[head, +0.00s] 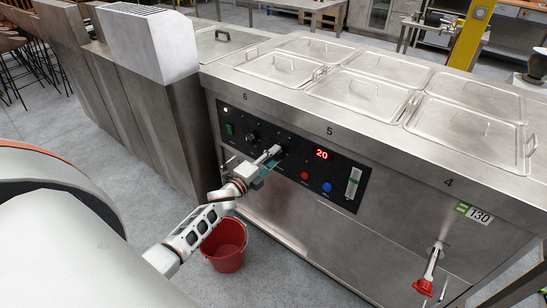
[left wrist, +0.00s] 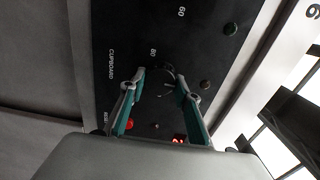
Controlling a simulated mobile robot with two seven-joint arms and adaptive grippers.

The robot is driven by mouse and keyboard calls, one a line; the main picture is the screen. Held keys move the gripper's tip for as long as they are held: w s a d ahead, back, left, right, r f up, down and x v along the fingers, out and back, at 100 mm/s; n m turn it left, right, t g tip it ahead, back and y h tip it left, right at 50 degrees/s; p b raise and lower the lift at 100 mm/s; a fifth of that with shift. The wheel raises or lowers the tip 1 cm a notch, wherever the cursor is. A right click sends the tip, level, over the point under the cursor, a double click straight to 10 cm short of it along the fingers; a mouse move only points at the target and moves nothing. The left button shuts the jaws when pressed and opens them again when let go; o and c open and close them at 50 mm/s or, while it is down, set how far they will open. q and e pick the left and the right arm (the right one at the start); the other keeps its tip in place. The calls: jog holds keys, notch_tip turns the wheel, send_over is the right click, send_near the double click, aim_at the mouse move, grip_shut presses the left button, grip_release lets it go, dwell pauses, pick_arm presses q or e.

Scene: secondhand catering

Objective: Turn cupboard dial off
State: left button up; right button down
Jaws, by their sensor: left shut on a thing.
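The black cupboard dial (left wrist: 164,70) sits on the dark control panel (left wrist: 120,25), beside the printed word CUPBOARD. My left gripper (left wrist: 162,82) has its two green-padded fingers on either side of the dial and is shut on it. In the head view my left gripper (head: 273,152) reaches the panel (head: 352,162), left of the red display (head: 322,154) reading 20, and covers most of the dial. The pointer's exact angle is hard to read. My right gripper is not in view.
The panel also carries another knob (head: 252,136), a green switch (head: 229,129), a red button (head: 305,176) and a blue button (head: 327,187). A red bucket (head: 224,245) stands on the floor below my arm. A red-handled tap (head: 430,272) sticks out at right.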

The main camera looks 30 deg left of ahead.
pick_arm(q)
jog(key=o, duration=1.1)
jog(key=shift+o, duration=0.2)
jog(key=shift+s, duration=0.1)
jog(key=s, duration=1.1)
jog(key=shift+s+a, duration=0.4)
jog(key=shift+a, duration=0.05)
jog(key=s+d+f+n+g, duration=0.3)
jog(key=s+d+f+n, duration=0.3)
jog(key=s+d, duration=0.5)
jog(key=s+d+f+n+g+h+p, duration=0.1)
jog(key=s+d+f+n+g, duration=0.3)
jog(key=s+d, duration=0.8)
notch_tip(320, 180, down, 2)
jog(key=n, duration=0.4)
jog(key=shift+d+f+n+g, duration=0.2)
jog(key=shift+d+n+g, duration=0.1)
